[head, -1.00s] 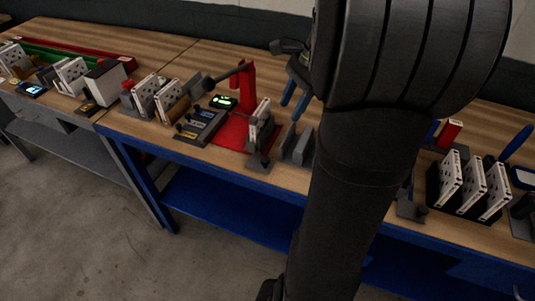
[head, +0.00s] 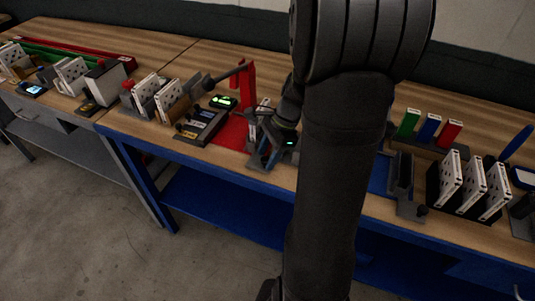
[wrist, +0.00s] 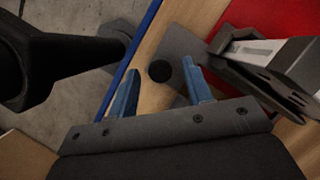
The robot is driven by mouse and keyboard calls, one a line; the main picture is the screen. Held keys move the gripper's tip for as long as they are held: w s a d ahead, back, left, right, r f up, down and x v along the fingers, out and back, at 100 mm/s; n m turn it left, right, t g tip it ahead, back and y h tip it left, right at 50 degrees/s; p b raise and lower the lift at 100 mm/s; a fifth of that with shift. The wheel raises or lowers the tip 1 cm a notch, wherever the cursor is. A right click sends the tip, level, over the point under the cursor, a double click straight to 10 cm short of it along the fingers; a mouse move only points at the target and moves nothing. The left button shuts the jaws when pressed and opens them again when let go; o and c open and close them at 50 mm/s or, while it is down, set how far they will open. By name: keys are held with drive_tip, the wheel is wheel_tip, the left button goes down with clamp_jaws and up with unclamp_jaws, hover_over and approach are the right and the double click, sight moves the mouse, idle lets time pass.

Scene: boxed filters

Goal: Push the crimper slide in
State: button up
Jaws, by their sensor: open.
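The red crimper (head: 247,85) with its dark lever stands on the middle of the bench above a red base (head: 232,130). Its grey slide, with a black round knob (wrist: 159,71) on a flat plate, is at the bench's front side. A grey holder with a white filter (wrist: 262,50) stands on the slide side, at the right of the wrist view. My gripper (wrist: 160,67) is open, its blue fingertips on either side of the knob in the picture; contact cannot be told. In the head view my gripper (head: 266,154) partly hides the slide and holder.
A grey tray (head: 200,125) and a lit display (head: 222,101) lie left of the crimper. White filters in a black rack (head: 470,190) and green, blue and red boxes (head: 430,127) stand at right. The blue bench edge (wrist: 128,65) runs close by.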

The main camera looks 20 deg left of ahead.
drive_tip(key=shift+f, duration=0.15)
drive_tip(key=shift+c, duration=0.5)
clamp_jaws()
drive_tip(key=shift+a, duration=5.3)
drive_tip(key=shift+o, duration=0.5)
unclamp_jaws()
